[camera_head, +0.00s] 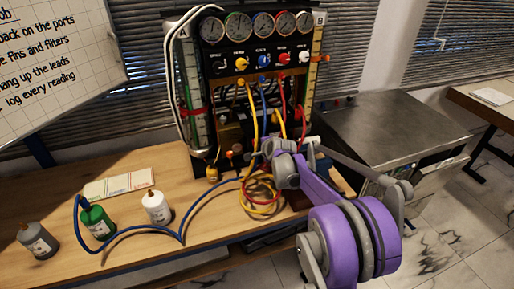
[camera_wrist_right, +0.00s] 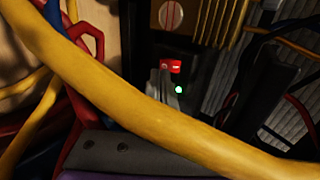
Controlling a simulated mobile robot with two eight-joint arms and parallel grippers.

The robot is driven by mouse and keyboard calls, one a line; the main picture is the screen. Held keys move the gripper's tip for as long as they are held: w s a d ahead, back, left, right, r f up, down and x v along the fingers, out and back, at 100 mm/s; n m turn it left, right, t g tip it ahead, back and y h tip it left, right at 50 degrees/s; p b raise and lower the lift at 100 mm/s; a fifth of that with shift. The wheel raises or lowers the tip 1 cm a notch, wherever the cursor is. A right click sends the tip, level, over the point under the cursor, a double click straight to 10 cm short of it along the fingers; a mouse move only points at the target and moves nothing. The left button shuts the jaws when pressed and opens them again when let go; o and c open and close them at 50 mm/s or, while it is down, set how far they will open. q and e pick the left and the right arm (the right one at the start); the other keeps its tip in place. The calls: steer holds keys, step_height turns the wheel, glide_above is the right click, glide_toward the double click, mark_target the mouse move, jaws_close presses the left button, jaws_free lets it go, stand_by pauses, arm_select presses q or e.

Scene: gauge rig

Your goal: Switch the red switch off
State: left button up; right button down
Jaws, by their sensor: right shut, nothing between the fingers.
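The red switch (camera_wrist_right: 171,67) shows in the middle of the right wrist view, small, with white marks on its face. A small green light (camera_wrist_right: 178,89) glows just below it. My right gripper's grey fingers (camera_wrist_right: 163,88) are shut and empty, with their tips just below and left of the switch. I cannot tell whether they touch it. In the head view my right gripper (camera_head: 268,148) is at the lower front of the gauge rig (camera_head: 258,67), among the hoses; I cannot make out the switch there. My left gripper is not in view.
A thick yellow hose (camera_wrist_right: 130,100) crosses close in front of the right wrist camera. Yellow, red and blue hoses hang around the wrist. White (camera_head: 157,207), green (camera_head: 98,222) and grey (camera_head: 38,240) bottles stand on the wooden bench (camera_head: 215,222). A metal cabinet (camera_head: 390,125) stands at right.

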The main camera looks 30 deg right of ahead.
mark_target(254, 144)
steer(key=x, duration=0.3)
steer(key=shift+w+f, duration=0.25)
steer(key=shift+w, duration=0.05)
steer(key=shift+f, duration=0.1)
steer(key=shift+w+f+t+b, duration=0.1)
steer(key=shift+f+t+b, duration=0.2)
steer(key=shift+f+b, duration=0.05)
steer(key=shift+d+r, duration=0.1)
steer(key=shift+r, duration=0.15)
steer(key=shift+w+r+p, duration=0.15)
steer(key=shift+r+p, duration=0.35)
steer(key=shift+r, duration=0.25)
